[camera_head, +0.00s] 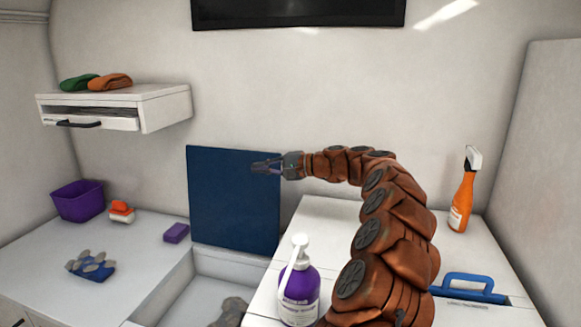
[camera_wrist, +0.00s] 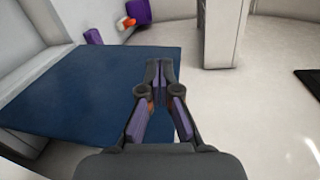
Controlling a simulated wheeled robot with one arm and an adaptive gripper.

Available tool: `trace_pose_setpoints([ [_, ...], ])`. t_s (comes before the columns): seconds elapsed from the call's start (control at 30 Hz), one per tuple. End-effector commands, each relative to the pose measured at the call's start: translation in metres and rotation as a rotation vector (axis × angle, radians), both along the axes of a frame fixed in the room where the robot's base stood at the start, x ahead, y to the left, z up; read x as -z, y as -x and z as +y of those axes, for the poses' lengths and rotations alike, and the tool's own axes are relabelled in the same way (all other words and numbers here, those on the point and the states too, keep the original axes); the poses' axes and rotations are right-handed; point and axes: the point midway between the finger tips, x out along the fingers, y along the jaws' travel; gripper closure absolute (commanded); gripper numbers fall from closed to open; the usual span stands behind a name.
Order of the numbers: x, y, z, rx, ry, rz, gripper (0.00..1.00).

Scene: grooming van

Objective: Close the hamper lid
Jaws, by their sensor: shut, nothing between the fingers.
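The hamper lid (camera_head: 232,205) is a dark blue panel standing raised, close to upright, at the back of an open white well in the counter. The hamper (camera_head: 205,285) below it is open, with something grey inside at its lower edge. My gripper (camera_head: 254,168) is shut and empty, in front of the lid's upper right part in the head view. In the wrist view my gripper (camera_wrist: 160,65) overlaps the right part of the blue lid (camera_wrist: 90,90). I cannot tell whether the fingers touch the lid.
A purple pump bottle (camera_head: 298,290) stands right of the well, near my arm. An orange spray bottle (camera_head: 463,195) and blue handle (camera_head: 468,286) are further right. A purple block (camera_head: 176,233), blue glove (camera_head: 92,265) and purple bin (camera_head: 78,201) sit left. A shelf (camera_head: 165,105) hangs above.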

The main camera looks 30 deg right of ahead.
Motion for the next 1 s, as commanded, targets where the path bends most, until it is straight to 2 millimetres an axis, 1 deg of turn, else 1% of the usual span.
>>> trace_pose_setpoints([
  [0.03, 0.010, -0.007, -0.031, 0.056, -0.017, -0.009, 1.00],
  [0.07, 0.011, -0.009, -0.048, 0.087, -0.024, -0.018, 1.00],
  [0.1, 0.017, -0.011, -0.070, 0.126, -0.035, -0.026, 1.00],
  [0.17, 0.022, -0.012, -0.099, 0.180, -0.047, -0.040, 1.00],
  [0.2, 0.024, -0.012, -0.117, 0.212, -0.051, -0.050, 1.00],
  [0.3, 0.033, -0.009, -0.153, 0.277, -0.060, -0.064, 1.00],
  [0.4, 0.035, -0.006, -0.175, 0.318, -0.059, -0.077, 1.00],
  [0.5, 0.037, -0.005, -0.186, 0.337, -0.060, -0.083, 1.00],
  [0.57, 0.038, -0.007, -0.187, 0.341, -0.060, -0.082, 1.00],
  [0.67, 0.038, -0.015, -0.183, 0.342, -0.061, -0.081, 1.00],
  [1.0, 0.039, -0.056, -0.163, 0.341, -0.060, -0.080, 1.00],
])
